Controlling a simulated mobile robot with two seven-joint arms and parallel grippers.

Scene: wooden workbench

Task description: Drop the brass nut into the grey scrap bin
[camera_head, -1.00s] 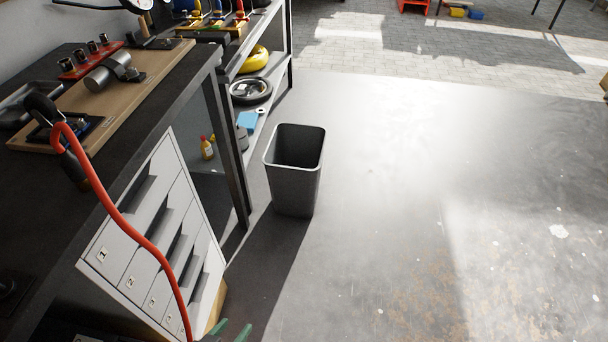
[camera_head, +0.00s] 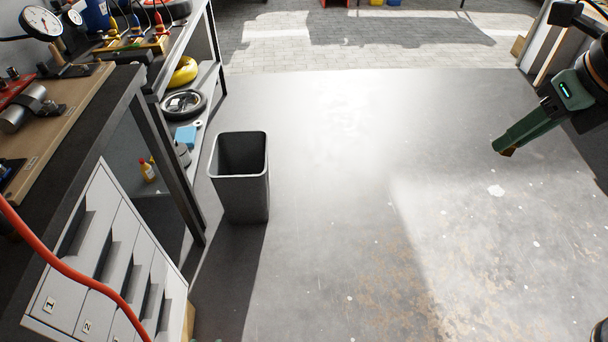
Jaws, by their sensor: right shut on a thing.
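My right gripper (camera_head: 505,148) comes in from the right edge, above the floor. Its green fingers are shut on a small brown-gold piece, the brass nut (camera_head: 508,152), which shows only as a bit at the fingertips. The grey scrap bin (camera_head: 240,195) stands upright on the floor left of the middle, open at the top. The gripper is well to the right of the bin and apart from it. I see no nut in the visible part of the bin; its bottom is hidden. My left gripper is out of view.
The workbench (camera_head: 75,130) with a white drawer cabinet (camera_head: 90,255) lies along the left. A shelf with a yellow coil (camera_head: 184,72) and a black wheel (camera_head: 184,104) stands behind the bin. A red hose (camera_head: 60,268) crosses lower left. Open floor (camera_head: 350,190) separates bin and gripper.

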